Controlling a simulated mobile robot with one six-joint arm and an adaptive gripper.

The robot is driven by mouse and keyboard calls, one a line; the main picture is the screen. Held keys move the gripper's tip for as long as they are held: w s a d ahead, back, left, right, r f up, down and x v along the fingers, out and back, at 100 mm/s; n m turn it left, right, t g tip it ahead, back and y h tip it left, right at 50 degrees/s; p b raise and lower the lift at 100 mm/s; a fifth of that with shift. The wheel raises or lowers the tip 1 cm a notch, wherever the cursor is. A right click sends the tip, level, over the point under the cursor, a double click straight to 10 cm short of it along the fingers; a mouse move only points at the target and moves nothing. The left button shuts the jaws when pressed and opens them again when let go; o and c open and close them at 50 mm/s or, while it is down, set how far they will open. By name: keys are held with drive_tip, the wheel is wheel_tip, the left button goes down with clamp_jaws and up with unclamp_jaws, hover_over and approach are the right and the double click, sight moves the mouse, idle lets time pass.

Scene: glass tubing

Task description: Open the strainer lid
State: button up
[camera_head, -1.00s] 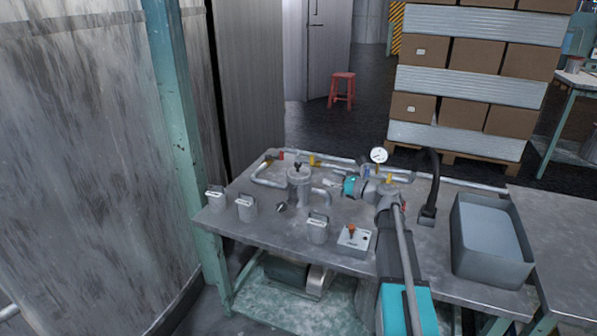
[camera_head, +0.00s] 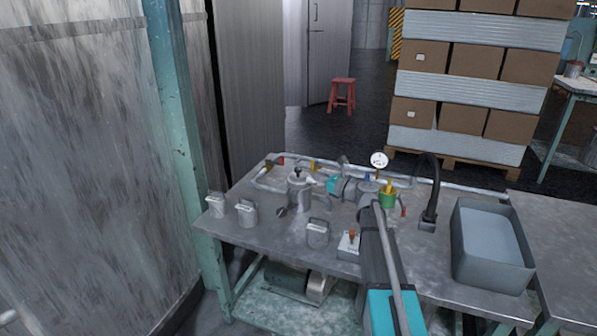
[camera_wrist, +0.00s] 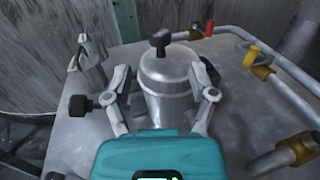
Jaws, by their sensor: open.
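The strainer is a grey metal cylinder (camera_wrist: 168,98) with a domed lid (camera_wrist: 166,66) and a black knob (camera_wrist: 160,40) on top. The lid sits down on the body. In the head view the strainer (camera_head: 299,194) stands upright near the bench's back left. My gripper (camera_wrist: 160,80) is open, with one finger on each side of the strainer. I cannot tell whether the fingers touch it. A black part (camera_wrist: 209,70) shows behind the right finger. In the head view my gripper (camera_head: 316,179) reaches the strainer from the right.
Pipes with a yellow valve handle (camera_wrist: 251,56) and a red one (camera_wrist: 209,28) run right of the strainer. A black knob (camera_wrist: 80,105) is at its left. Several grey canisters (camera_head: 246,212), a switch box (camera_head: 348,246) and a grey basin (camera_head: 491,275) stand on the bench.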

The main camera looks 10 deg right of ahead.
sight(298, 168)
drive_tip(key=x, duration=0.7)
drive_tip(key=shift+w+a, duration=0.15)
clamp_jaws()
idle(0.3)
